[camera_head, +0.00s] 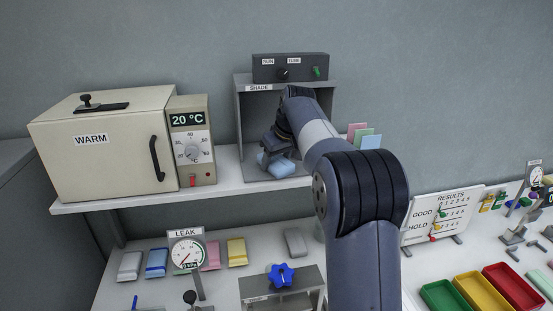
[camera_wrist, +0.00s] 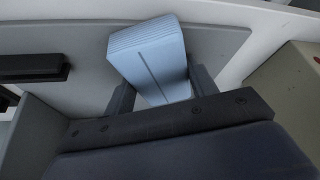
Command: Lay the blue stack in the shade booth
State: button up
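The blue stack (camera_head: 283,168) is inside the shade booth (camera_head: 243,130), a grey open-fronted box on the shelf, low and close to its floor. My gripper (camera_head: 272,155) reaches into the booth from the front. In the wrist view the light blue, ribbed stack (camera_wrist: 150,58) sits between my two fingers (camera_wrist: 162,92), with a finger against each side, so the gripper looks shut on it. I cannot tell whether the stack touches the booth floor. My arm hides the right part of the booth.
A cream WARM oven (camera_head: 110,165) with a 20 °C controller (camera_head: 192,150) stands left of the booth. A switch box (camera_head: 290,68) tops the booth. Pink, green and blue cards (camera_head: 365,138) stand to its right. The lower bench holds a LEAK gauge (camera_head: 186,252), several packs and coloured trays (camera_head: 480,292).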

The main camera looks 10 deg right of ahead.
jog(key=o, duration=0.5)
